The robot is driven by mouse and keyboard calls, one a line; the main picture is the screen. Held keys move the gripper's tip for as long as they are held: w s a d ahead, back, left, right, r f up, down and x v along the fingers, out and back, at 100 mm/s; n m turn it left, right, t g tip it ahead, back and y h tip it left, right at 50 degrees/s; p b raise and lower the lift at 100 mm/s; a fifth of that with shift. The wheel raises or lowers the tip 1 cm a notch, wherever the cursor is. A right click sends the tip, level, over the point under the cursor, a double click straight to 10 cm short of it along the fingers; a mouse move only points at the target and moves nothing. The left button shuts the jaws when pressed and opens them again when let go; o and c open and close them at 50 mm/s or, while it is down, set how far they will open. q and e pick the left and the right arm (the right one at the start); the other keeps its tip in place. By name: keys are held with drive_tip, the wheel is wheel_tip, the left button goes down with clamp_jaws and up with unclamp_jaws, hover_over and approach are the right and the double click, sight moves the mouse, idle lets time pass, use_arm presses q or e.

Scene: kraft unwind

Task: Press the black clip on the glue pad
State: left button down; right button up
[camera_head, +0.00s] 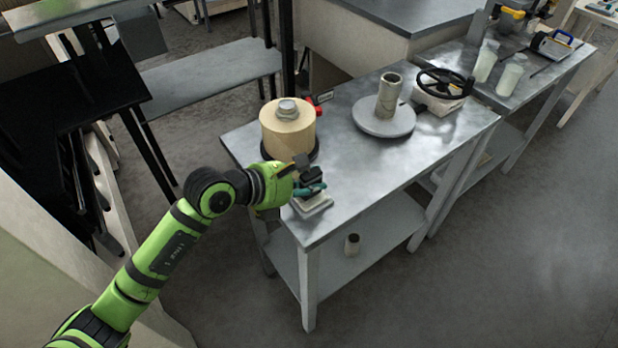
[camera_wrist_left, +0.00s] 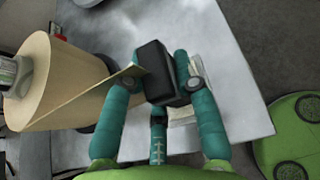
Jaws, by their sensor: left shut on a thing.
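The black clip (camera_head: 312,174) is held between the teal fingers of my left gripper (camera_head: 308,186), near the front left corner of the metal table. In the left wrist view the black clip (camera_wrist_left: 155,66) sits upright between the two fingertips. The tan kraft roll's (camera_head: 288,132) loose paper end (camera_wrist_left: 112,86) reaches to the clip. The glue pad (camera_head: 314,208), a small pale block, lies on the table below the gripper. It shows partly behind the right finger in the wrist view (camera_wrist_left: 183,114). The gap between clip and pad is hard to judge. My right gripper is not in view.
A grey disc with a core tube (camera_head: 389,96) and a black handwheel (camera_head: 445,82) stand farther right on the table (camera_head: 375,165). Bare metal lies between.

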sight(308, 171)
use_arm(q)
drive_tip(key=shift+f+b, duration=0.3)
drive_tip(key=shift+f, duration=0.2)
idle(1.0)
drive_tip(key=shift+r, duration=0.1)
wheel_tip(308, 171, up, 7)
drive_tip(key=p, duration=0.5)
drive_tip(key=shift+p, duration=0.4)
idle(0.5)
